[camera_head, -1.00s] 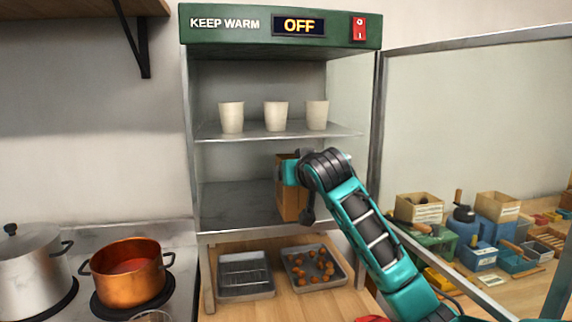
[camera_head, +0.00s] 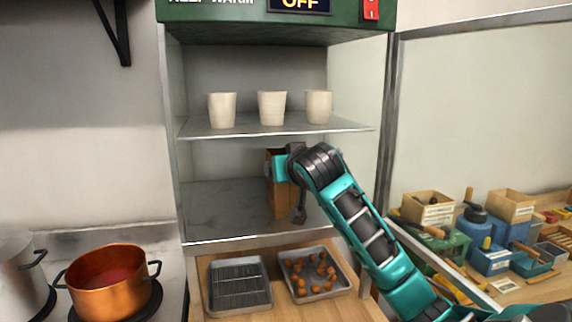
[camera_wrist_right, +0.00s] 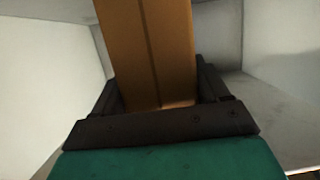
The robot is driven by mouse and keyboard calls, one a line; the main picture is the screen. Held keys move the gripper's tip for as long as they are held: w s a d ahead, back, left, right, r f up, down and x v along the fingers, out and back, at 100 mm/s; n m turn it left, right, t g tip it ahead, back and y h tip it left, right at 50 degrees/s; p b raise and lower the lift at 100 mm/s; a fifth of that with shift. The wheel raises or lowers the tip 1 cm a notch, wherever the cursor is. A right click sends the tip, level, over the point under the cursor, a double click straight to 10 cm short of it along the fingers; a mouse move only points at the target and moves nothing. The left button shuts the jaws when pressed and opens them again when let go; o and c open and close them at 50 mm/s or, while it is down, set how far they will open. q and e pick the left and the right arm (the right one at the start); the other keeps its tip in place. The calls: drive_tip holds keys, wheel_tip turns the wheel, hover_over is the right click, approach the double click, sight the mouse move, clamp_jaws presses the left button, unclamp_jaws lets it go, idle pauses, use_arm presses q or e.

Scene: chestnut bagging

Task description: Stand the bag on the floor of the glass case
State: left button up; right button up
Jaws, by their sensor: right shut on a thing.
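The brown paper bag (camera_head: 281,200) is upright inside the lower compartment of the glass case (camera_head: 175,150), below the glass shelf. My right gripper (camera_head: 290,165) is shut on the bag near its upper part. In the right wrist view the bag (camera_wrist_right: 150,50) stands between the two dark fingers (camera_wrist_right: 160,100). The bag's base looks close to the case floor (camera_head: 220,210), but I cannot tell whether it touches. My arm hides part of the bag's right side. My left gripper is not in view.
White cups (camera_head: 222,110) stand on the glass shelf (camera_head: 270,127) above my gripper. The open glass door (camera_head: 470,120) is at the right. Below the case are a rack tray (camera_head: 240,285) and a tray of chestnuts (camera_head: 345,283). A copper pot (camera_head: 110,285) is at the left.

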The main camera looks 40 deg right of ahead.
drive_tip(key=shift+s+r, duration=0.15)
drive_tip(key=shift+s, duration=0.1)
drive_tip(key=shift+a, duration=0.1)
drive_tip(key=o, duration=1.1)
drive_tip(key=shift+f, duration=0.2)
drive_tip(key=o, duration=0.5)
drive_tip(key=shift+r, duration=0.1)
drive_tip(key=v, duration=1.2)
